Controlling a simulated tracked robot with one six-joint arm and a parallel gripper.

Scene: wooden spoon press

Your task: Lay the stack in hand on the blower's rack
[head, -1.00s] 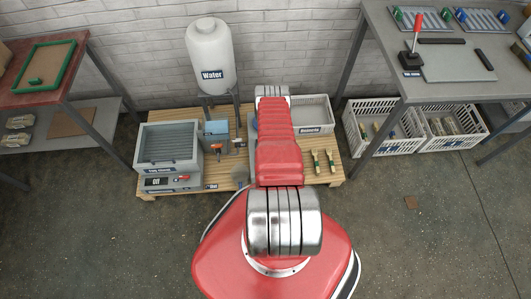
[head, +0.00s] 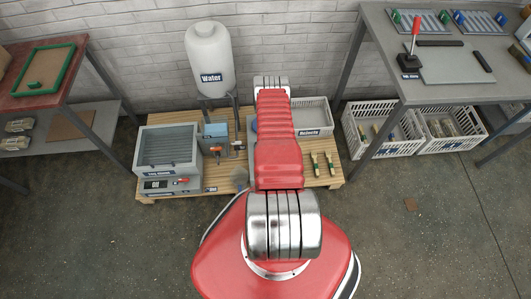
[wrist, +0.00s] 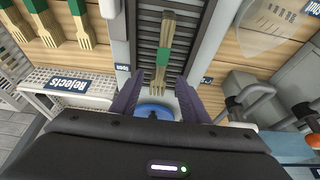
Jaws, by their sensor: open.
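A stack of wooden pieces with a green band (wrist: 163,55) lies lengthwise over a dark slatted rack (wrist: 147,35) in the wrist view. My gripper (wrist: 160,95) has two purple fingers, spread apart on either side of the stack's near end, with a gap visible on both sides. A round blue part (wrist: 155,109) shows below that end, between the fingers. In the head view my own arm covers the gripper, the held area and the rack.
The Rejects basket (wrist: 75,95) is left of the rack in the wrist view. More green-banded stacks (head: 323,164) lie on the wooden pallet (head: 225,177). A valve unit with an orange knob (wrist: 307,138) stands to the wrist view's right. The water tank (head: 209,58) is behind.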

